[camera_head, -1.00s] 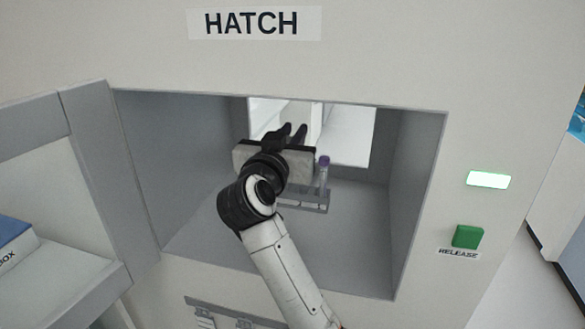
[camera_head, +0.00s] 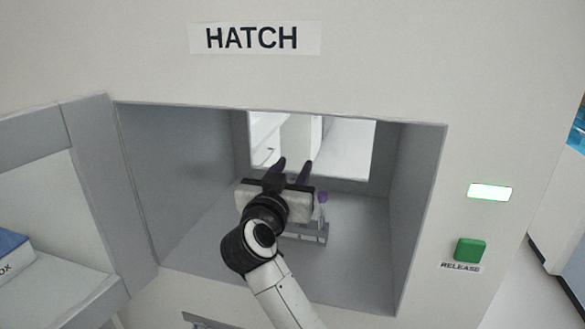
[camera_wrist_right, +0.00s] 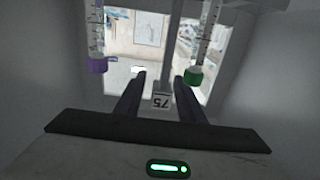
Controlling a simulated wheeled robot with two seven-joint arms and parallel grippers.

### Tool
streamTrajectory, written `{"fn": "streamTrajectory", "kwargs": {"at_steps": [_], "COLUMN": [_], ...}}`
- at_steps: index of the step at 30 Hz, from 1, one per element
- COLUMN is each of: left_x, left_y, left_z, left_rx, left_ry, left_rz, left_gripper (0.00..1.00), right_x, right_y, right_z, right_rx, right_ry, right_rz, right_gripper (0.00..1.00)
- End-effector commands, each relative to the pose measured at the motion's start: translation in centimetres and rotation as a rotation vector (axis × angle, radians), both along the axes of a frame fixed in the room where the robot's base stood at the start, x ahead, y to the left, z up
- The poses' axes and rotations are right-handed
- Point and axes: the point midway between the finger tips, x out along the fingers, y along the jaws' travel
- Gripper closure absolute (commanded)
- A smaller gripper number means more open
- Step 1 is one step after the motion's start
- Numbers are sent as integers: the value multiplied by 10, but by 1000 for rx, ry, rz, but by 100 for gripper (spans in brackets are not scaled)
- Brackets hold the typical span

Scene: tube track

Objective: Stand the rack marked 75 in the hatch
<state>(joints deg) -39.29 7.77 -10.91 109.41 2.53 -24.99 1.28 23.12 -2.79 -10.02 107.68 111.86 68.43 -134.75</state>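The rack (camera_head: 309,236) is upright inside the hatch (camera_head: 350,270), low over its floor and apparently standing on it. A purple-capped tube (camera_head: 322,199) shows at its right end. My right gripper (camera_head: 290,170) is in the hatch, partly hiding the rack. In the right wrist view its fingers (camera_wrist_right: 160,82) are apart, on either side of the rack's tag marked 75 (camera_wrist_right: 162,100), with gaps showing. That view also has a purple-capped tube (camera_wrist_right: 97,62) and a green-capped tube (camera_wrist_right: 196,72). My left gripper is not in view.
The hatch side walls stand close left and right. A bright window (camera_head: 345,150) is in its back wall. A green RELEASE button (camera_head: 469,250) and a lit lamp (camera_head: 490,192) are on the panel to the right. A blue-topped box (camera_head: 12,250) is at the left.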

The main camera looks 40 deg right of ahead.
Motion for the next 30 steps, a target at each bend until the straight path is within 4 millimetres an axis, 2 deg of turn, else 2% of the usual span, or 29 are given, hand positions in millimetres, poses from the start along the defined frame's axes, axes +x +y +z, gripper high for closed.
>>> {"fn": "streamTrajectory", "kwargs": {"at_steps": [8, 21, 30], "left_x": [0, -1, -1], "left_y": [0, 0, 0], "left_z": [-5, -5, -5], "left_rx": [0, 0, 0], "left_ry": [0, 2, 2], "left_rz": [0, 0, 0], "left_gripper": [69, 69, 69], "right_x": [0, -43, -49], "right_y": [0, 51, 57], "right_z": [3, 3, 3], "right_rx": [1, 2, -1], "right_ry": [-3, 1, 1], "right_rz": [0, 1, 0], "right_gripper": [65, 65, 65]}}
